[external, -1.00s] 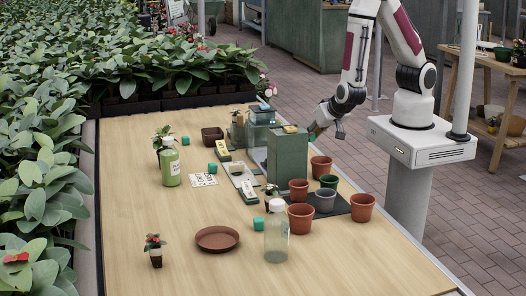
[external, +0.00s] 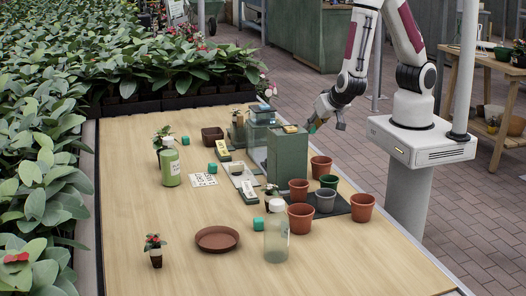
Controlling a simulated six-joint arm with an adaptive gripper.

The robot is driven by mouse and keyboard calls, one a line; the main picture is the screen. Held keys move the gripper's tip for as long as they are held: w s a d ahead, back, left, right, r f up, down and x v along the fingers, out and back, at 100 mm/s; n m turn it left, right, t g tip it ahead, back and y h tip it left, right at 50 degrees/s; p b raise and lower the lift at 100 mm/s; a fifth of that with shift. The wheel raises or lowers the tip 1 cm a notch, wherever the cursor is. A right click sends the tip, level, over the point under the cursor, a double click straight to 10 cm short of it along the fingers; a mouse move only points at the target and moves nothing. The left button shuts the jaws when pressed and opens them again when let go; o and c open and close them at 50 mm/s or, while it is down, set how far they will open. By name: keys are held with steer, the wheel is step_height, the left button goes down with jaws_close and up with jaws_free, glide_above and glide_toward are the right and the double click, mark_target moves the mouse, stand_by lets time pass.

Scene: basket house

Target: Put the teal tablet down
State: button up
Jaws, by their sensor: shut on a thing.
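My gripper (external: 325,124) hangs in the air behind the tall green box, on its right side as seen here. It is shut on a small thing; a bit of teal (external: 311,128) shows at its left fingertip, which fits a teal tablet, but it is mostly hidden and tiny. Three other teal blocks lie on the wooden table (external: 190,260): one at the back (external: 185,140), one beside the printed card (external: 212,168), and one left of the clear bottle (external: 257,224).
The tall green box (external: 288,155) and a glass-sided box (external: 259,135) stand near my gripper. Several pots, including a terracotta one (external: 362,207), crowd the right side around a dark mat (external: 331,212). A clear bottle (external: 276,240) and brown saucer (external: 217,239) stand in front.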

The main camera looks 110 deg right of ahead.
stand_by(0.4)
